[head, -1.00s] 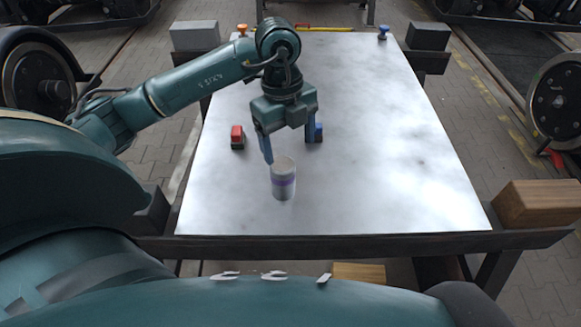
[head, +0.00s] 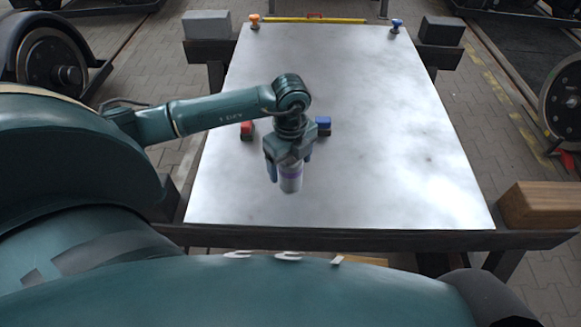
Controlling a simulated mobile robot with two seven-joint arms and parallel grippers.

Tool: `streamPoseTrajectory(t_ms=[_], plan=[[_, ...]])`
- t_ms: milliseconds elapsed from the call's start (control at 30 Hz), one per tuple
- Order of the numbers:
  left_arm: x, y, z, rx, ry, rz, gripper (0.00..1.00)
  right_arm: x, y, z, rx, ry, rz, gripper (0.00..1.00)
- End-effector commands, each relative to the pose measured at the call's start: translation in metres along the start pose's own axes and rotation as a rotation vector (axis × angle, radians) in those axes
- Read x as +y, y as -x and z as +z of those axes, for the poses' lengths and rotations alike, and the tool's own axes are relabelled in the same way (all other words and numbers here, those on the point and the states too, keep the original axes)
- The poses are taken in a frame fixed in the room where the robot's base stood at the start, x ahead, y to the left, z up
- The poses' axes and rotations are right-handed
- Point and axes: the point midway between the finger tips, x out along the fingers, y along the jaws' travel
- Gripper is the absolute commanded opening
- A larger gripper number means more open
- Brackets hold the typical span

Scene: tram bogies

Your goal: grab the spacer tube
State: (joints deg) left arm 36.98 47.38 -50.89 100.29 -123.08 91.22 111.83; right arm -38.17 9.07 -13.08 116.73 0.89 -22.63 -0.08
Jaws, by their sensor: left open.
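The spacer tube (head: 291,181) is a short grey-white cylinder with a purple band. It stands upright on the shiny metal table top (head: 400,170), toward the near edge. My left gripper (head: 288,172) is open and points down over the tube. One finger shows at the tube's left side and the other at its upper right. The gripper body hides the tube's top, and I cannot tell whether the fingers touch it. My right gripper is not in view.
A red block (head: 246,130) and a blue block (head: 323,126) sit close behind the gripper on either side. An orange knob (head: 254,20) and a blue knob (head: 397,25) stand at the far corners. The table's right half is clear.

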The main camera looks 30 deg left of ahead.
Motion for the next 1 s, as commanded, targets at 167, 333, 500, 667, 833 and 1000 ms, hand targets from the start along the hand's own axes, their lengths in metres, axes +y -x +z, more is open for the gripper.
streamPoseTrajectory(t_ms=[167,333,500,667,833,1000], plan=[[0.0000,-0.0103,0.0002,-0.001,-0.001,0.000,0.78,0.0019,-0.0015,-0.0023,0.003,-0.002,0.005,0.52],[0.0000,-0.0101,0.0001,-0.001,-0.002,-0.001,0.77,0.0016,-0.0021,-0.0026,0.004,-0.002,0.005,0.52],[0.0000,-0.0099,0.0000,-0.001,-0.001,0.000,0.63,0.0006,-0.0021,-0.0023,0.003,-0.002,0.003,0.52],[0.0000,-0.0097,0.0001,-0.001,-0.001,-0.001,0.50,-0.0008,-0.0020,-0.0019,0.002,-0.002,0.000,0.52],[0.0000,-0.0096,0.0001,-0.001,-0.001,-0.001,0.36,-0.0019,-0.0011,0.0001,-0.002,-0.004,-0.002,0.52],[-0.0003,-0.0092,0.0002,-0.001,-0.001,-0.001,0.26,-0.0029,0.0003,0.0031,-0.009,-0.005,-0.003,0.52]])
